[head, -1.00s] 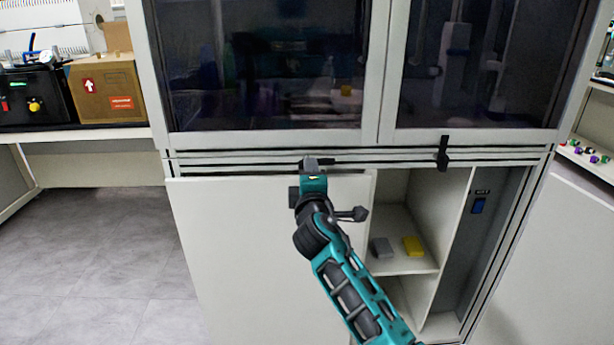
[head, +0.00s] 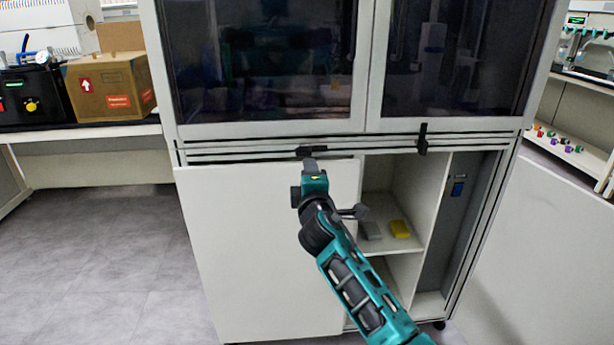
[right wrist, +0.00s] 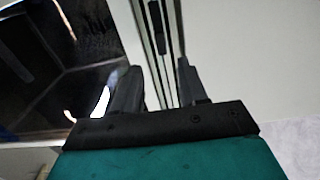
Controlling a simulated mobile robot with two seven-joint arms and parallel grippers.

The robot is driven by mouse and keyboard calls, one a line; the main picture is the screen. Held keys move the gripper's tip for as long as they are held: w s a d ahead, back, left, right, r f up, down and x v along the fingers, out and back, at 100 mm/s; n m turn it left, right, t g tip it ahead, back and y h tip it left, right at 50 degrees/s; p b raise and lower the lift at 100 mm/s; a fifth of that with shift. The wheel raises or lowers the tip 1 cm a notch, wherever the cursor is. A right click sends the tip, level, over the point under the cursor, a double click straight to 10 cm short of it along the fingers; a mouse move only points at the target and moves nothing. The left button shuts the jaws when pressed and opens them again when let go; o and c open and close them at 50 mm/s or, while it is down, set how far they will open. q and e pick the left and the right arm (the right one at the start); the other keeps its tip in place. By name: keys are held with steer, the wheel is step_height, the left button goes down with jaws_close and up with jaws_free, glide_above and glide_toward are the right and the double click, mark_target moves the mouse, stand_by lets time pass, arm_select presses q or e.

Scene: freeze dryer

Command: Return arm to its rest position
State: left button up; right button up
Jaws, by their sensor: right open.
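My right arm, teal and black, reaches up from the lower right in the head view. Its gripper (head: 310,163) is just below a black handle (head: 311,151) on the rail of the grey cabinet, in front of the top edge of a white lower door panel (head: 260,250). In the right wrist view the two dark fingers of the right gripper (right wrist: 157,85) are apart, with nothing held between them. Cabinet rails run behind the gap, and a dark handle (right wrist: 155,18) shows beyond the fingertips. I cannot tell whether the gripper touches the cabinet. My left gripper is not in view.
Dark glass doors (head: 265,60) stand above. A cardboard box (head: 110,87) sits on the left bench. Grey floor (head: 100,250) is clear at the left.

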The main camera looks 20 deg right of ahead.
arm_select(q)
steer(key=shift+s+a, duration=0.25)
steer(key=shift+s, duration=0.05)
arm_select(e)
steer(key=shift+s, duration=0.25)
steer(key=s+a+f+m+g+y+p, duration=0.1)
steer(key=s+a+f+m+g+y, duration=0.1)
steer(key=s+f, duration=0.65)
arm_select(q)
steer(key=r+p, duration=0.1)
steer(key=p, duration=0.1)
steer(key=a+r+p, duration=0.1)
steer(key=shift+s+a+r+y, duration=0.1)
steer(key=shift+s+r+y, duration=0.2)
arm_select(e)
steer(key=s+a+f+m+g+y, duration=0.2)
steer(key=s+f+m, duration=0.3)
steer(key=s, duration=0.8)
steer(key=s+a+f+m+g+y, duration=0.2)
steer(key=s+f+m, duration=0.3)
steer(key=s+f, duration=0.4)
steer(key=s, duration=0.3)
steer(key=shift+s+a+g+y, duration=0.2)
steer(key=shift+s+g+y, duration=0.1)
steer(key=shift+s, duration=0.1)
